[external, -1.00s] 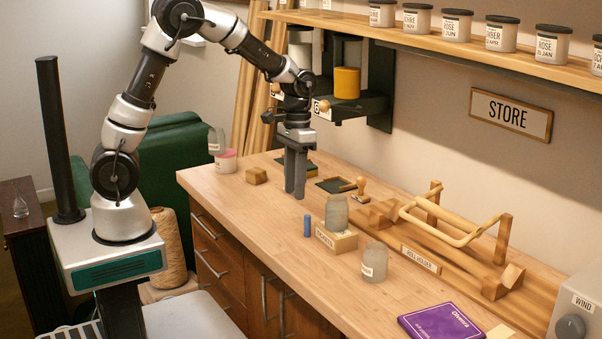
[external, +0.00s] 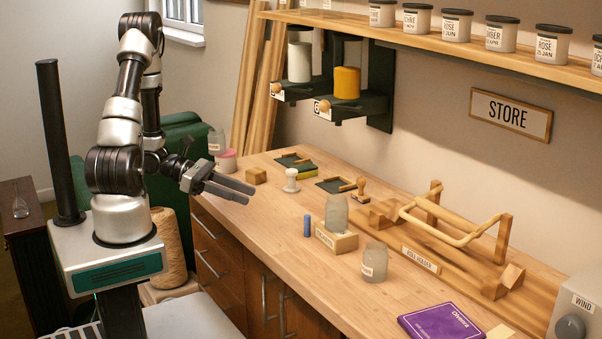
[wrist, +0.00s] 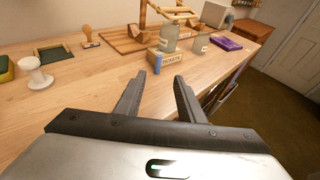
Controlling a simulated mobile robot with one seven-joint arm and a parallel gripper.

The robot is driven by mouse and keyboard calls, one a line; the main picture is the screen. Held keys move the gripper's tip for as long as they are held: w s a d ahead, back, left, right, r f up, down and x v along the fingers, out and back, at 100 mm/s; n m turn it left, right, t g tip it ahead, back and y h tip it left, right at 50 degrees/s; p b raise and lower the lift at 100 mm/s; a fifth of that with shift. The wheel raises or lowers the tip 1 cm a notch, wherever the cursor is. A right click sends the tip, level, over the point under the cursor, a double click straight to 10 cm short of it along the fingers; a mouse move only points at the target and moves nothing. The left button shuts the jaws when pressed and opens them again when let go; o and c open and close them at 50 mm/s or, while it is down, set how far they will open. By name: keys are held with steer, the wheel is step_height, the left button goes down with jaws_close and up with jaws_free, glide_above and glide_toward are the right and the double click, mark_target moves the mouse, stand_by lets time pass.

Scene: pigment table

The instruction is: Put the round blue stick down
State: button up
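The round blue stick (external: 307,226) stands upright on the wooden table (external: 262,232), just left of a small wooden block with a label. It also shows in the wrist view (wrist: 157,64), beyond the fingertips and close to the block. My gripper (external: 247,194) is open and empty. It points toward the table from its left edge, apart from the stick. In the wrist view the fingers (wrist: 159,80) are spread, with nothing between them.
A glass jar (external: 336,212) stands at the labelled block (external: 336,238), and another jar (external: 374,262) stands to its right. The table's front left is clear.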

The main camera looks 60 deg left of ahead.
glide_toward(307, 226)
steer(key=shift+w+d+r, duration=0.3)
steer(key=shift+w+r, duration=0.05)
steer(key=shift+w, duration=0.1)
steer(key=shift+w+d+r, duration=0.3)
steer(key=shift+w+r, duration=0.05)
steer(key=shift+w, duration=0.15)
steer(key=x, duration=0.5)
steer(key=shift+w+a, duration=0.1)
steer(key=shift+a, duration=0.05)
jaws_close()
